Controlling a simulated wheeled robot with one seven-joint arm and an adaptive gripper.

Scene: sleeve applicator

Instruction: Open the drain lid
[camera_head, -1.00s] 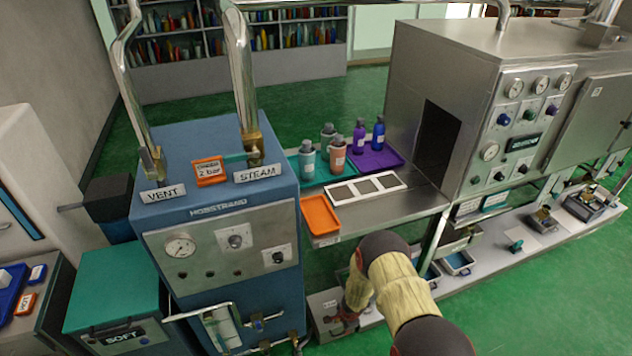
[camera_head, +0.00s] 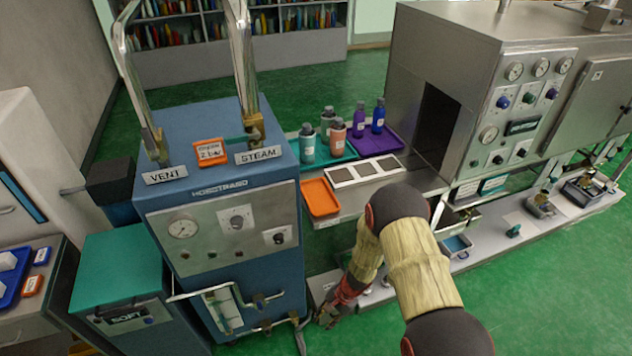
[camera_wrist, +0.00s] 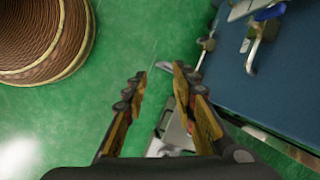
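My gripper (camera_wrist: 160,72) is open in the wrist view, with its two fingertips apart and green floor between them. It is low beside the blue boiler (camera_head: 225,262), near the boiler's lower pipes and valves. In the head view my gripper (camera_head: 330,312) is small and partly hidden by my arm. A grey metal piece (camera_wrist: 172,136) shows below and between the fingers in the wrist view, partly covered by them. I cannot tell whether it is the drain lid. No part is clearly recognisable as the lid. Nothing shows held between the fingertips.
Pipes with valve handles (camera_head: 262,302) stick out at the boiler's lower front. A teal-lidded bin (camera_head: 118,270) stands left of it. The shelf with an orange tray (camera_head: 320,198) and bottles is right of the boiler. A long low ledge (camera_head: 490,236) runs right. Green floor is clear in front.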

